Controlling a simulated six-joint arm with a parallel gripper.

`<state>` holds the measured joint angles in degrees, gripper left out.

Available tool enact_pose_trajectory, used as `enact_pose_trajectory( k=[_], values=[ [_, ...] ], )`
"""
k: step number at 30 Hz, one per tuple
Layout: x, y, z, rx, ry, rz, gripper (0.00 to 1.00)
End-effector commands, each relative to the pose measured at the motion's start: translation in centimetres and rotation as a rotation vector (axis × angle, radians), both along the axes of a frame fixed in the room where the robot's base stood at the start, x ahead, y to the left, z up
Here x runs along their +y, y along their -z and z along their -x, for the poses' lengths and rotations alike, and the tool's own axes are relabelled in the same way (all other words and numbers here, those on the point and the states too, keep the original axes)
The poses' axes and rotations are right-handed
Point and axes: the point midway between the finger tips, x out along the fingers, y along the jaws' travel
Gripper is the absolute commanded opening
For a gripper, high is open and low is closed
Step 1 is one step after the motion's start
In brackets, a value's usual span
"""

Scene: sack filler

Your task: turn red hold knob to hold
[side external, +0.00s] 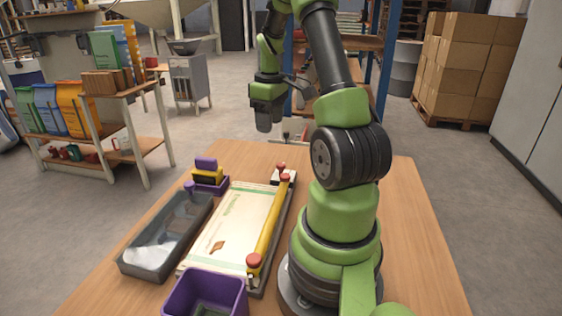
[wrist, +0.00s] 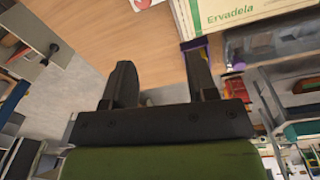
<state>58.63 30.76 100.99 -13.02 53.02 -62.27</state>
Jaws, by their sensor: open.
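Several red knobs show in the side external view. One red knob (side external: 281,167) sits on a small pale block at the far end of the sack station. Another red knob (side external: 285,178) is at the far end of a yellow bar (side external: 268,222), and a third (side external: 254,260) is at its near end. I cannot tell which is the hold knob. A small red knob on a grey mount (wrist: 141,4) is cut by the top edge in the wrist view. My gripper (wrist: 160,68) is open and empty, apart from the knobs; it hangs (side external: 264,122) above and beyond the table's far side.
A flat printed sack (side external: 228,225) lies under the bar. Left of it are a grey tray (side external: 165,238) and a purple and yellow device (side external: 208,178). A purple bin (side external: 205,292) stands in front. The wooden table (side external: 405,225) is clear at right.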

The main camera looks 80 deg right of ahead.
Motion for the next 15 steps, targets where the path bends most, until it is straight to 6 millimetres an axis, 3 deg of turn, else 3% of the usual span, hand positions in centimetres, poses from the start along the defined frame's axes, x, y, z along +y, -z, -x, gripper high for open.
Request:
enact_pose_trajectory(
  k=[1, 5, 10, 15],
  values=[
    [-0.9, 1.1, 0.9, 0.016, 0.001, -0.016, 0.53],
    [-2.0, 2.5, 2.1, 0.035, -0.016, -0.034, 0.53],
    [-2.1, 4.3, 2.3, 0.039, -0.021, -0.039, 0.53],
    [-2.0, 7.5, 2.3, 0.040, -0.021, -0.040, 0.53]
  ],
)
